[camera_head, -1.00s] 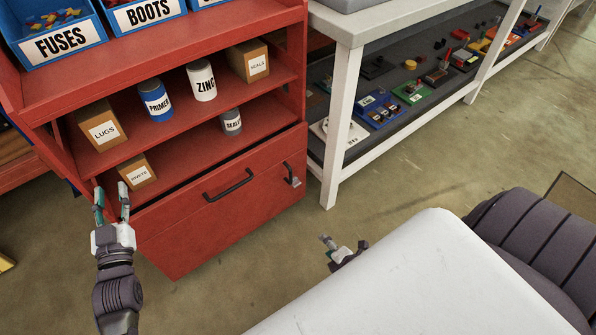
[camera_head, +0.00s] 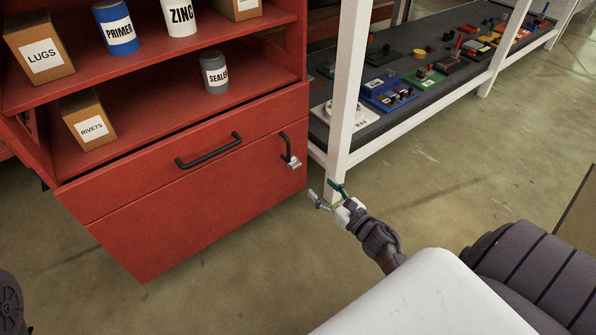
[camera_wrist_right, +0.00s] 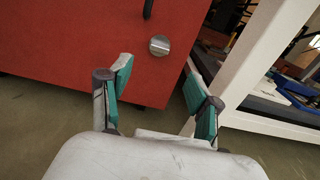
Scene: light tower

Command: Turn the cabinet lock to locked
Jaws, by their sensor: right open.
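The red cabinet (camera_head: 190,215) stands at the left with a black drawer handle (camera_head: 209,152) on its front. The cabinet lock (camera_head: 293,162), a small silver knob, sits near the front's right edge beside a second black handle (camera_head: 286,146). The lock also shows in the right wrist view (camera_wrist_right: 159,45), with a line across its face. My right gripper (camera_head: 328,194) is open and empty, below and right of the lock and apart from it. Its fingers also show in the right wrist view (camera_wrist_right: 160,85). My left gripper is out of view; only part of my left arm shows at the lower left edge.
A white workbench leg (camera_head: 343,90) stands just right of the cabinet. Its low shelf (camera_head: 415,110) holds several small devices. Cans and boxes, such as the rivets box (camera_head: 88,120), stand on the cabinet's shelves. The floor in front is clear.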

